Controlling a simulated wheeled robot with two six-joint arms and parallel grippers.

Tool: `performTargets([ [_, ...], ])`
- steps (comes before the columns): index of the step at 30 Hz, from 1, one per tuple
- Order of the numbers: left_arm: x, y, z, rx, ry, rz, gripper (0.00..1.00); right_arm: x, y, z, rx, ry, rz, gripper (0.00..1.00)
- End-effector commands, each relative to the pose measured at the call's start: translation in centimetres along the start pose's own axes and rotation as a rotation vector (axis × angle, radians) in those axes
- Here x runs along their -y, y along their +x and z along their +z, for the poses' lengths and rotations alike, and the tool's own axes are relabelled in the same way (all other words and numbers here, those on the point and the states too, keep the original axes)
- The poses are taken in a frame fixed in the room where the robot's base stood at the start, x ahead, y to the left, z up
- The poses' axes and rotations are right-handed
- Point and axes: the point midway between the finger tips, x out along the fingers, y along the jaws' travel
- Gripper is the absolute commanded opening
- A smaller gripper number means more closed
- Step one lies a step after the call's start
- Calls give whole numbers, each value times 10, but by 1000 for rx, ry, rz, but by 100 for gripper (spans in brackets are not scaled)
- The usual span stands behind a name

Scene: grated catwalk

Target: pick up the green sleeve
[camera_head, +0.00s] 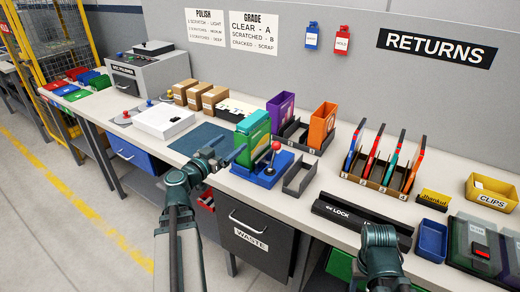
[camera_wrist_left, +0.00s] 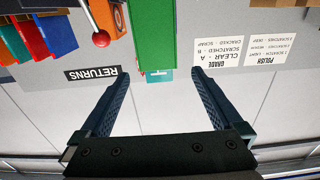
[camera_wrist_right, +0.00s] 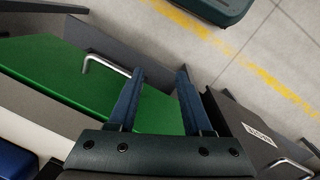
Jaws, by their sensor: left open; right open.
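The green sleeve (camera_head: 252,138) stands upright at the blue press with a red-knobbed lever (camera_head: 268,168) on the bench. My left gripper (camera_head: 228,152) is close to the sleeve on its left side, with its fingers apart. In the left wrist view the sleeve (camera_wrist_left: 153,35) appears at the top, in line with the gap between the open fingers (camera_wrist_left: 158,77); nothing is held. In the right wrist view my right gripper (camera_wrist_right: 160,71) is open and empty, in front of a green panel with a metal handle (camera_wrist_right: 60,75).
A purple sleeve (camera_head: 281,110) and an orange sleeve (camera_head: 322,125) stand in dark holders behind and right of the press. An empty grey tray (camera_head: 300,178) is just right of it. A blue mat (camera_head: 200,138) lies left. The waste drawer (camera_head: 250,235) is below the bench edge.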

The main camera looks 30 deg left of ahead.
Motion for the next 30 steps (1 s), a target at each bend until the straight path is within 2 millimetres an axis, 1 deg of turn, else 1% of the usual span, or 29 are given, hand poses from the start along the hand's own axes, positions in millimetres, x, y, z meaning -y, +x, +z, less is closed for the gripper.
performTargets([
  [9, 0, 59, 0, 1, -1, 7, 100, 0, 0, 0, 0, 0, 0, 50],
  [12, -1, 73, 0, 2, -1, 6, 100, 0, 0, 0, 0, 0, 0, 50],
  [16, -1, 82, 0, 2, -2, 4, 100, 0, 0, 0, 0, 0, 0, 50],
  [25, -2, 88, 1, 2, -2, 5, 100, 0, 0, 0, 0, 0, 0, 50],
  [28, -3, 98, 1, 2, -2, 7, 100, 0, 1, 0, 0, 0, 0, 50],
  [30, -3, 107, 2, 2, -2, 6, 100, 0, 1, 0, 0, 0, 0, 50],
])
